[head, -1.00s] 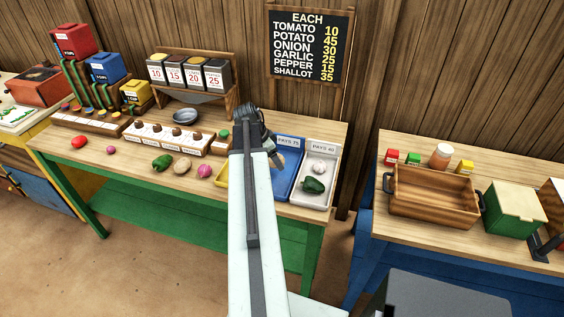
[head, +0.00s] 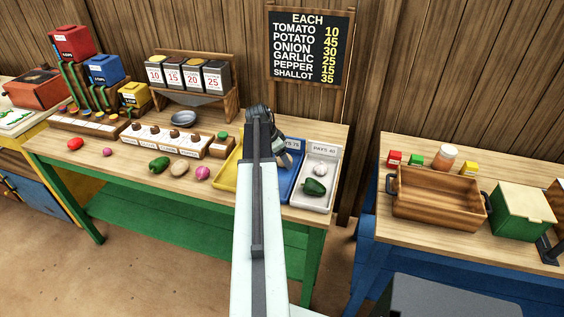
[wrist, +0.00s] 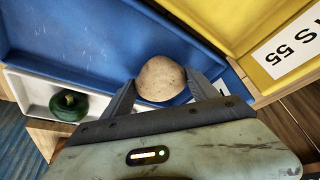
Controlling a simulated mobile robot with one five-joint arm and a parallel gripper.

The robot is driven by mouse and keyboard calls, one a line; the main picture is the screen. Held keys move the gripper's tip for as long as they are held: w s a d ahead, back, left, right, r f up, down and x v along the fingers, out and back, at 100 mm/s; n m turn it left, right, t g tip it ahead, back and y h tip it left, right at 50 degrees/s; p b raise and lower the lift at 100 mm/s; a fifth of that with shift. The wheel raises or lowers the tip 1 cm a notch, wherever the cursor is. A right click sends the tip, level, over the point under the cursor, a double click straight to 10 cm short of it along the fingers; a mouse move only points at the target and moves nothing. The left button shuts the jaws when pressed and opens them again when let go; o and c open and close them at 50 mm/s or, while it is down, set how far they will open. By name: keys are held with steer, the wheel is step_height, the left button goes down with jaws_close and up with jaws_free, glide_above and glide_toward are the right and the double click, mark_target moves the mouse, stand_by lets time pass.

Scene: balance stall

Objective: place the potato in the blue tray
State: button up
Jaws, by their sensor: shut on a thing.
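My gripper (head: 287,155) is over the blue tray (head: 288,186) in the head view, partly hidden by my arm. In the wrist view its two dark fingers (wrist: 165,92) are shut on a pale tan potato (wrist: 162,77). The blue tray (wrist: 75,40) fills the area behind and below the potato in that view. I cannot tell whether the potato touches the tray floor.
A yellow tray (head: 224,178) lies left of the blue one. A white tray (head: 310,204) with a green pepper (head: 314,187) and a garlic bulb (head: 319,169) lies right. Another tan vegetable (head: 183,168), a pepper and a pink onion (head: 203,173) lie on the table.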

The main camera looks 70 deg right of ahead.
steer(key=shift+f, duration=0.2)
steer(key=o, duration=1.7)
steer(key=shift+r, duration=0.1)
steer(key=shift+c, duration=0.2)
steer(key=shift+a+r+p, duration=0.1)
steer(key=shift+r+p, duration=0.35)
steer(key=shift+r, duration=0.1)
steer(key=p+v, duration=1)
steer(key=v, duration=0.1)
steer(key=shift+a, duration=0.15)
steer(key=shift+w, duration=0.15)
